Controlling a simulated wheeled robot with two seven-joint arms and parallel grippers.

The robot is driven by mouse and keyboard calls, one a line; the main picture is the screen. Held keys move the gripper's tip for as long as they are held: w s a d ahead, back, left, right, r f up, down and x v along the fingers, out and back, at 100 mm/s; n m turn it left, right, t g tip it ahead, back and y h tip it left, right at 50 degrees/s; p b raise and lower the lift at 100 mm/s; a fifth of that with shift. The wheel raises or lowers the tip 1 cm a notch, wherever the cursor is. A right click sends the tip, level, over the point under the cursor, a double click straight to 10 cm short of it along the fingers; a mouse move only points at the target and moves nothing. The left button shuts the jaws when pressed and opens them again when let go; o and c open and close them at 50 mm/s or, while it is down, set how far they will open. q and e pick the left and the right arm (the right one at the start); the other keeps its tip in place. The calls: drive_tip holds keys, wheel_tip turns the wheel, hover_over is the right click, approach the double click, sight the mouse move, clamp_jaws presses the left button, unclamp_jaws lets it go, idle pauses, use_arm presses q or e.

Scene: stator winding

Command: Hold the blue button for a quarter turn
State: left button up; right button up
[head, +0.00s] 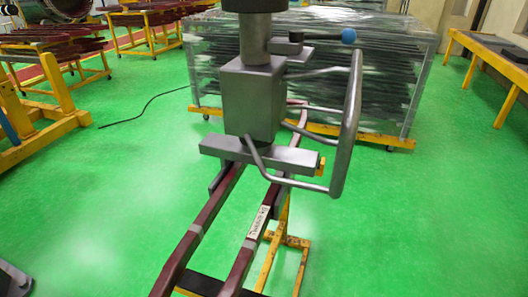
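A blue ball-shaped knob (348,36), the one blue button-like part I can make out, sits at the right end of a short dark lever on a grey hanging lifting device (252,100). The device has a box-shaped body under a vertical column and a bent tubular handle (352,120) on its right side. Its lower crossbar (260,154) lies over two long dark red bars (205,215), one with a white label. Neither of my grippers can be made out, and nothing is seen touching the knob or the handle.
A yellow stand (286,240) is under the bars. A wrapped rack (390,85) stands behind the device. Yellow frames (50,100) are at the left, and a yellow-edged table (490,50) is at the right. A dark cable crosses the green floor, which is open on both sides.

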use_arm(q)
drive_tip(key=shift+c, duration=0.3)
clamp_jaws()
idle(1.6)
